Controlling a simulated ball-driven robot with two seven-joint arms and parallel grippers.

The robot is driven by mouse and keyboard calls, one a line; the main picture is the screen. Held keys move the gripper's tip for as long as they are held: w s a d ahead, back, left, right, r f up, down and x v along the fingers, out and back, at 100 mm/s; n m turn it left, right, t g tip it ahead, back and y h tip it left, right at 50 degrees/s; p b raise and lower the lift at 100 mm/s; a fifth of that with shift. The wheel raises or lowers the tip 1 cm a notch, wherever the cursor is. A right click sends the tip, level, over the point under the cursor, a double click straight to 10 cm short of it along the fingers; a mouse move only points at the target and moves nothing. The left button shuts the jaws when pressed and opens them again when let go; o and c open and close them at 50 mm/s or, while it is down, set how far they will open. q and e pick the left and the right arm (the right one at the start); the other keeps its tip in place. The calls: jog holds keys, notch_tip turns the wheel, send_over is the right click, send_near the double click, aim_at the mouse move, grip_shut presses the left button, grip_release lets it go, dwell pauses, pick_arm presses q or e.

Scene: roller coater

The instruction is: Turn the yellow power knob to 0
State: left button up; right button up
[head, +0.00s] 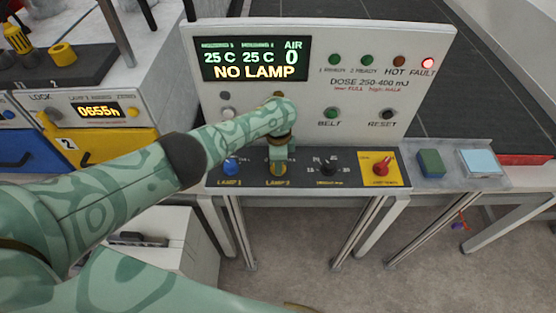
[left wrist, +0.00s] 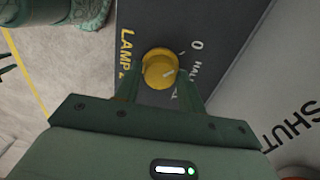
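The yellow power knob (head: 278,168) labelled LAMP 2 sits on the dark lower strip of the control panel, mostly hidden by my left gripper (head: 281,150) in the head view. In the left wrist view the knob (left wrist: 157,70) shows its round top with a pale pointer line, which seems to point toward the HALF mark. The 0 mark (left wrist: 196,45) is printed beyond it at upper right. My left gripper (left wrist: 160,75) has one finger on each side of the knob, seemingly touching it and closed on it.
A blue LAMP 1 knob (head: 231,167) is left of the yellow knob; a black knob (head: 327,165) and red switch (head: 381,168) are to its right. The display (head: 255,60) reads NO LAMP. The FAULT light (head: 428,63) glows red.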

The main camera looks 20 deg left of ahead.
pick_arm(q)
jog(key=shift+o, duration=1.2)
jog(key=shift+r, duration=0.35)
notch_tip(320, 180, up, 16)
jog(key=p, duration=0.6)
jog(key=shift+f, duration=0.2)
jog(key=shift+f, duration=0.1)
